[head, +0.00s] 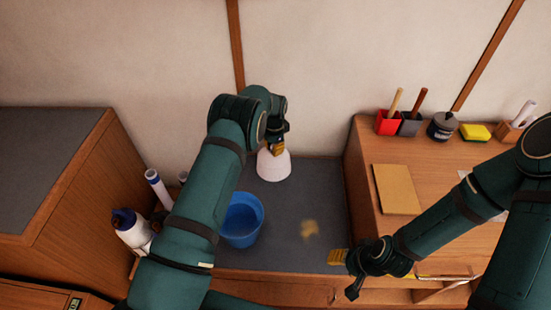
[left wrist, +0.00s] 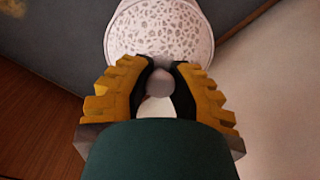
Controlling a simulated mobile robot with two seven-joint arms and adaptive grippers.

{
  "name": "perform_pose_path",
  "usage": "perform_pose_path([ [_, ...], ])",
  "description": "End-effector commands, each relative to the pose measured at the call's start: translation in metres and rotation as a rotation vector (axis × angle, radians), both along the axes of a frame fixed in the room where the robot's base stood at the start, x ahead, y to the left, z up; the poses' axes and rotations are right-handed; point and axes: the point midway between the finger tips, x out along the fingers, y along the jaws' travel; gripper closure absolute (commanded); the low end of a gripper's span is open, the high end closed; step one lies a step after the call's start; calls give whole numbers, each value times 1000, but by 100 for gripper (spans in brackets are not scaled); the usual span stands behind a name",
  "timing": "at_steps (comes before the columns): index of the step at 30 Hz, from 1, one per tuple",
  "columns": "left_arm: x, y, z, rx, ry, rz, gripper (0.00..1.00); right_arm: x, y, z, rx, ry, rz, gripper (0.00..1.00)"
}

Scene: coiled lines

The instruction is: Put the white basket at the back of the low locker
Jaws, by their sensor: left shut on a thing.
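The white basket (head: 273,165) is over the back of the low locker's dark grey top (head: 325,190), close to the wall. I cannot tell whether it touches the top. My left gripper (head: 279,148) is above it and shut on its upper part. In the left wrist view the basket (left wrist: 160,32) shows a pierced, lace-like pattern, and the yellow-padded fingers of my left gripper (left wrist: 160,78) close around a pale rounded part of it. My right gripper (head: 345,272) is empty and looks open, near the locker's front right edge.
A blue bucket (head: 242,222) stands in front of the basket, partly behind my left arm. A tan patch (head: 310,229) lies on the grey top. Bottles (head: 132,230) stand at the left. A higher wooden cabinet (head: 435,165) with red and grey holders is at the right.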

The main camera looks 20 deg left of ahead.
Motion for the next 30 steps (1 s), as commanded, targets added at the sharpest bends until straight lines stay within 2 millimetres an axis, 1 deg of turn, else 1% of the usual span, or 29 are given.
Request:
perform_pose_path([
  [1, 0, 0, -5, 0, 0, 0, 100, 0, 0, -1, 0, 1, 0, 53],
  [5, 0, 0, -12, -1, -1, 1, 100, -1, 0, -1, 0, 2, 1, 53],
  [12, 0, 1, -43, 0, 0, 2, 100, -2, 0, -5, 0, 4, 3, 53],
  [20, 0, 0, -44, -1, -2, 3, 100, -2, 0, -5, 0, 4, 3, 53],
  [26, 0, 0, -48, -1, -2, 3, 100, -3, 0, -10, 2, 7, 6, 53],
  [27, 0, 0, -47, -1, -1, 3, 67, -3, 1, -9, 2, 8, 5, 53],
  [28, 0, 0, -47, -1, -1, 3, 56, -3, 1, -9, 2, 8, 5, 53],
  [29, 0, 0, -47, -1, -1, 3, 53, -3, 1, -9, 2, 8, 5, 53],
  [30, 0, 0, -47, -1, -1, 3, 53, -3, 0, -9, 2, 8, 5, 53],
])
